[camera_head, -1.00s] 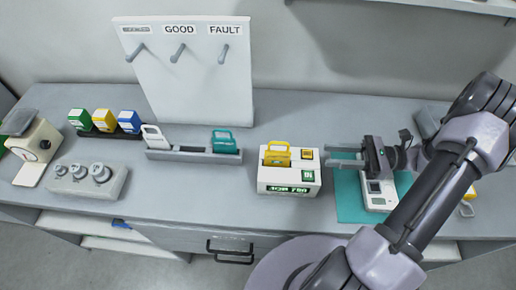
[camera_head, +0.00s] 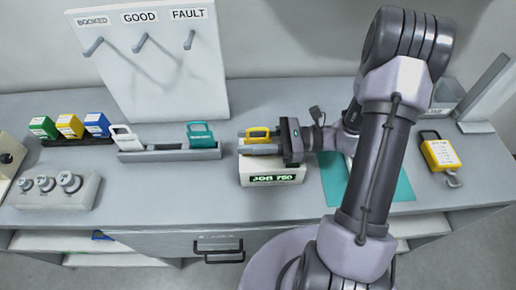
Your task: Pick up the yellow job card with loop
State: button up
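The yellow job card with loop (camera_head: 257,132) stands upright in the top of a white box (camera_head: 272,171) whose green display seems to read JOB 750. Its loop shows; its lower part is hidden by my gripper and the box. My gripper (camera_head: 249,141) reaches in from the right, level, just above the box. Its two grey fingers lie apart, one on the far side and one on the near side of the card, with yellow showing between them. Whether they touch the card cannot be told.
A rack with a white and a teal looped card (camera_head: 200,134) stands left of the box. A yellow hook device (camera_head: 440,154) lies right, beyond a teal mat (camera_head: 403,188).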

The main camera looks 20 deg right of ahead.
grip_shut()
notch_tip(320, 180, up, 10)
jog(key=p, duration=0.3)
jog(key=shift+p, duration=0.35)
